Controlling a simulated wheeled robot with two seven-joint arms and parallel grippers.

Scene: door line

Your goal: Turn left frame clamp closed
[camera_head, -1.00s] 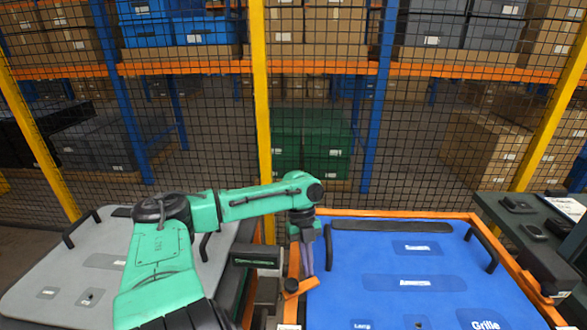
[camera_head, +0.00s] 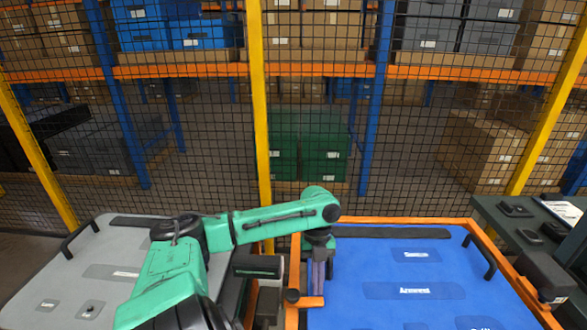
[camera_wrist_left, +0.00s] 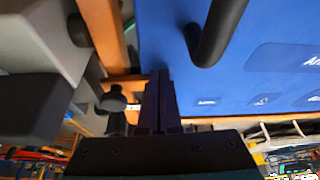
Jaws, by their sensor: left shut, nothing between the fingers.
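The left frame clamp (camera_head: 312,302) is an orange bar with a black knob at its left end. It sits at the left side of the orange frame (camera_head: 295,255) and its free end reaches right over the edge of the blue door panel (camera_head: 385,270). In the left wrist view the orange bar (camera_wrist_left: 127,84) and black knob (camera_wrist_left: 113,101) show left of the fingers. My left gripper (camera_head: 318,283) points down, shut and empty, with its fingertips beside the bar's far side; I cannot tell whether they touch. My right gripper is out of view.
A black handle (camera_head: 323,252) stands close by my left gripper and looms in the left wrist view (camera_wrist_left: 215,35). A grey panel (camera_head: 60,275) lies at left. A dark side table (camera_head: 490,210) with small devices is at right. Mesh fencing stands behind.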

